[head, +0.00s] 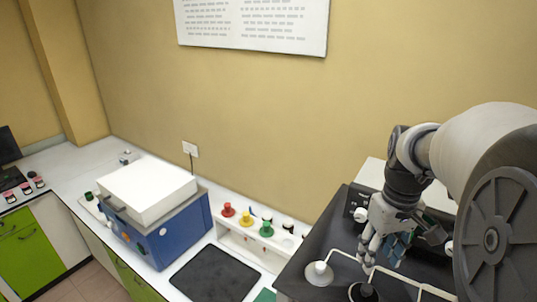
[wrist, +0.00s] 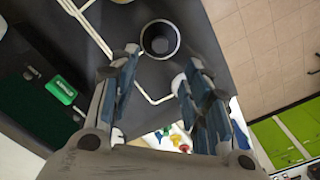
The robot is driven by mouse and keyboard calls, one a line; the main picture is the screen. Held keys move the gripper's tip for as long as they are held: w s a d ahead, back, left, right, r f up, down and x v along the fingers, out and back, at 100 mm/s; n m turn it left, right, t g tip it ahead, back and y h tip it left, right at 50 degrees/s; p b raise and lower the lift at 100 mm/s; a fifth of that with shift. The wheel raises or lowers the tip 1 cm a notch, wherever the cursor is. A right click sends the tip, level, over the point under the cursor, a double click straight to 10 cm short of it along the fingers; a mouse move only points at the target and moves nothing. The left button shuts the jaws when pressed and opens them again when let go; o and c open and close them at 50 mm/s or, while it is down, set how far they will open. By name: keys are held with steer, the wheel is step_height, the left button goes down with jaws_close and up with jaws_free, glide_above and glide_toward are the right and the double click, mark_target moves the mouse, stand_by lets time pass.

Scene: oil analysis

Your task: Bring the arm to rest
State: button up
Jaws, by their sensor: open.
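My arm reaches in from the right of the head view. My gripper (head: 383,262) points down over the dark bench top at the lower right. In the wrist view my gripper (wrist: 160,70) has its two blue-padded fingers apart, with nothing between them. A dark round cup with a pale rim (wrist: 160,39) stands just beyond the fingertips, and it also shows in the head view (head: 363,292) below my gripper. I cannot tell how far the fingers are above it.
A white round piece (head: 319,273) and pale rods lie close by on the dark surface. A rack with coloured funnels (head: 245,222), a black mat (head: 214,274) and a blue machine with white lid (head: 160,225) stand to the left. Dark equipment (head: 363,203) is behind my gripper.

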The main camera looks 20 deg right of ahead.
steer(key=s+a+f+t+b, duration=0.1)
steer(key=s+a+f+b, duration=0.1)
steer(key=a+f+b, duration=0.35)
steer(key=s+a+f+t+b, duration=0.1)
steer(key=a+f+b, duration=0.2)
steer(key=a+b, duration=0.45)
steer(key=s+a+f+t+b, duration=0.1)
steer(key=s+a+f+b, duration=0.1)
steer(key=f+b, duration=0.2)
steer(key=s+a+f+b, duration=0.2)
steer(key=a+f+b, duration=0.1)
steer(key=f+b, duration=0.2)
steer(key=s+a+f+n+t+b, duration=0.1)
steer(key=s+a+f+b, duration=0.1)
steer(key=f+b, duration=0.2)
step_height(320, 180, down, 2)
steer(key=shift+a+f+t, duration=0.1)
steer(key=shift+a+t, duration=0.05)
steer(key=shift+t, duration=0.15)
steer(key=shift+s, duration=0.1)
